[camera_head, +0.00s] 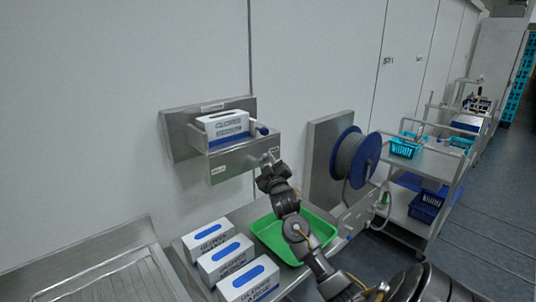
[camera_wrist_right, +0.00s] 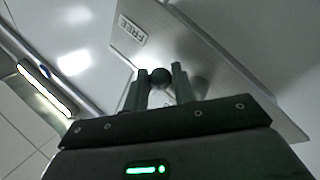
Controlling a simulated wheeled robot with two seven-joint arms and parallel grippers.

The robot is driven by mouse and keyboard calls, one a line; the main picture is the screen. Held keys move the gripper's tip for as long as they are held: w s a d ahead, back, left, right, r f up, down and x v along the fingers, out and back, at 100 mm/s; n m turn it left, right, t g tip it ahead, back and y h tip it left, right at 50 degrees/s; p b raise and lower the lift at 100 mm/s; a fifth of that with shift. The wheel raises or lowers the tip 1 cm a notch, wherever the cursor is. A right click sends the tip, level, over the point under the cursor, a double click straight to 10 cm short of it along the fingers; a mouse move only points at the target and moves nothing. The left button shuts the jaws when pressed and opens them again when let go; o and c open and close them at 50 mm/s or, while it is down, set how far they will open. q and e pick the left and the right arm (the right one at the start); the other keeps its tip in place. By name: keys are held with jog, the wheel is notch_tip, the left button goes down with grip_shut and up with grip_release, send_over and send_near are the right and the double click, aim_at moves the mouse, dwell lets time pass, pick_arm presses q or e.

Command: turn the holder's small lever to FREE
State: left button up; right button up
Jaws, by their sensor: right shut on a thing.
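The metal holder (camera_head: 232,163) is fixed to the wall and carries a white and blue glove box (camera_head: 224,124). Its front plate (camera_wrist_right: 215,60) shows in the right wrist view, with a FREE label (camera_wrist_right: 130,33) at its upper left. My right gripper (camera_head: 267,164) is at the right part of the front plate. In the wrist view its two fingers are closed on the small lever's dark round knob (camera_wrist_right: 160,76). The rest of the lever is mostly hidden, so its exact angle is unclear. My left gripper is not in view.
A bar with a blue end (camera_head: 262,130) sticks out at the holder's right side. Below are a green tray (camera_head: 262,226) and several glove boxes (camera_head: 224,260) on a bench. A blue cable reel (camera_head: 345,158) stands to the right, then a trolley (camera_head: 432,165) with baskets.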

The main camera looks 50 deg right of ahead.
jog(key=shift+a+m+g+p, duration=0.2)
jog(key=shift+m+g+p, duration=0.1)
jog(key=shift+m+p, duration=0.4)
jog(key=shift+w, duration=0.1)
jog(key=shift+r, duration=0.1)
jog(key=o, duration=1)
jog(key=shift+w+a, duration=0.1)
jog(key=shift+w, duration=0.1)
jog(key=shift+h, duration=0.3)
jog(key=b+v, duration=0.3)
jog(key=v, duration=0.8)
